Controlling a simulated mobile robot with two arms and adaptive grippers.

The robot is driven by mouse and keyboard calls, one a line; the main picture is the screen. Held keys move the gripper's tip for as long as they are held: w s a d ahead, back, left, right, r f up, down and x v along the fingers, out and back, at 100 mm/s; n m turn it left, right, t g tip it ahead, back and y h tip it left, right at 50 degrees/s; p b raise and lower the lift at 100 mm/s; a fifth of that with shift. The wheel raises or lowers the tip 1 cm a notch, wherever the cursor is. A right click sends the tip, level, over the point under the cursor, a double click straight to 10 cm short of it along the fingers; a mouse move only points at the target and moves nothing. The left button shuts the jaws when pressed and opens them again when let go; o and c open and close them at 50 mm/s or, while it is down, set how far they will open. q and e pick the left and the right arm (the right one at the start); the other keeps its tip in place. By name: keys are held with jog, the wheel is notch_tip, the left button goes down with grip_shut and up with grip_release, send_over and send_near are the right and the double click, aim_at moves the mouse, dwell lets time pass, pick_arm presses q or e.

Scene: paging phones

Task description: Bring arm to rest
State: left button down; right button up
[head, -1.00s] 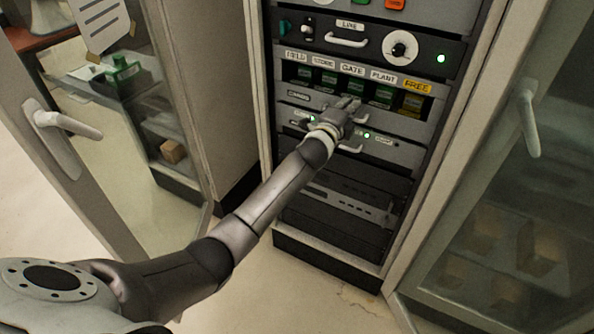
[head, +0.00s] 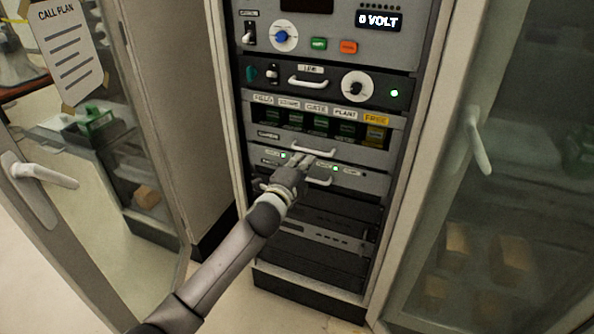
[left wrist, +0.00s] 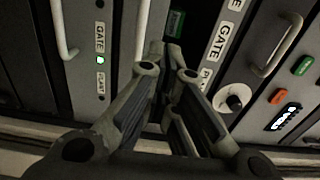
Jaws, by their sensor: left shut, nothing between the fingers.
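My left gripper (head: 299,163) is shut and empty in the head view. Its fingers overlap the front of the equipment rack (head: 262,157), just below the handle (head: 313,148) of the drawer with the green modules. I cannot tell whether the fingertips touch the rack. In the left wrist view, the left gripper (left wrist: 172,62) has its fingers close together, pointing at the rack front, with a label reading GATE (left wrist: 221,42) to the right. My left arm reaches in from the lower left. My right gripper is not in view.
An open glass door (head: 70,160) with a lever handle and a CALL PLAN sheet (head: 62,45) stands left of the rack. Another glass door (head: 500,170) stands right. A display (head: 379,21) reads 0 VOLT. A green light (head: 335,169) glows near the gripper.

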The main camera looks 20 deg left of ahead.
pick_arm(q)
jog(key=s+a+f+n+g, duration=0.1)
jog(key=s+f+n+g, duration=0.2)
jog(key=s+f, duration=0.75)
jog(key=s+a+f+n+g+y, duration=0.1)
jog(key=s+f+n+g, duration=0.15)
jog(key=f, duration=1.45)
jog(key=s+a+f+n+g, duration=0.1)
jog(key=s+f+n+g, duration=0.2)
jog(key=s+f, duration=0.7)
jog(key=s+f+n+g, duration=0.4)
jog(key=s+f+g, duration=0.1)
jog(key=s+f, duration=1.35)
jog(key=s+d+f+n+g, duration=0.1)
jog(key=s+f, duration=0.2)
jog(key=s, duration=0.7)
jog(key=s+d+f+n+g, duration=0.1)
jog(key=s+f+n+g, duration=0.1)
jog(key=s, duration=0.9)
jog(key=shift+s+d+f, duration=0.25)
jog(key=shift+d+f, duration=0.05)
jog(key=shift+f, duration=0.3)
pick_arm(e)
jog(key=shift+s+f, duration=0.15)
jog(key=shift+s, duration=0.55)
